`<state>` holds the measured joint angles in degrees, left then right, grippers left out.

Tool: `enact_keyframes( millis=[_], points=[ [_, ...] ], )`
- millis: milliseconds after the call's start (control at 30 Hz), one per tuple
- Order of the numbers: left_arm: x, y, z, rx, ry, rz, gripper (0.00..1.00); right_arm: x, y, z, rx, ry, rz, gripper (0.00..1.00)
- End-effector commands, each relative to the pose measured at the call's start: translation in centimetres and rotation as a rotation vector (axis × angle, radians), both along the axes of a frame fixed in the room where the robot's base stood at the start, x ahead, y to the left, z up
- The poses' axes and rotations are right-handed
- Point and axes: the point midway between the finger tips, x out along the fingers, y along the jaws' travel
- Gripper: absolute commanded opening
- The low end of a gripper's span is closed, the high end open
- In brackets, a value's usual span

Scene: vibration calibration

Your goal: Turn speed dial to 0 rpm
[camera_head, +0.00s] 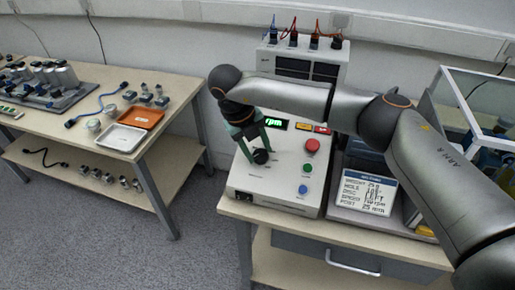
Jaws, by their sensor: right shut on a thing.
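The speed dial (261,157) is a black knob on the sloped front of a white control box (262,185). A green lit display (274,123) above it ends in "rpm"; its number is hidden behind my right arm. My right gripper (256,153) has green fingers that reach down to the dial from above. It is shut on the dial. My left gripper is not in view.
The box also carries a red button (312,146), a green button (307,168) and a blue button (303,189). A side table with an orange tray (141,117) stands left, across a floor gap.

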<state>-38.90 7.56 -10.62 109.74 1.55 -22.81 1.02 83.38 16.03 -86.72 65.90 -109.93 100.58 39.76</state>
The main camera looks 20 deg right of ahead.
Motion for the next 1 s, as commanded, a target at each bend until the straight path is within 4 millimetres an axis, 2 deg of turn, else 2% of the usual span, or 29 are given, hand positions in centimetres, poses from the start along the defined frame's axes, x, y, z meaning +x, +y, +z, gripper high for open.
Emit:
enact_keyframes(
  millis=[33, 267, 600, 767, 1000],
  points=[
    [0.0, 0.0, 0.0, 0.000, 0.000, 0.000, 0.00, 0.1, 0.0, 0.1, -0.001, -0.003, 0.001, 0.53],
    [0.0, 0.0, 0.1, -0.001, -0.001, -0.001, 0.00, 0.0, 0.0, 0.0, 0.000, -0.001, 0.000, 0.79],
    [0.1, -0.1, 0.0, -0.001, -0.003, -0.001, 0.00, 0.0, 0.2, 0.5, 0.000, -0.001, -0.001, 0.79],
    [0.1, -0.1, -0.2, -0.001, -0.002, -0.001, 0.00, -0.1, 0.9, 2.8, 0.001, -0.003, 0.002, 0.79],
    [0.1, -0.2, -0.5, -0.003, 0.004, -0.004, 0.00, -0.3, 2.6, 7.8, 0.001, -0.004, 0.000, 0.79]
  ],
)
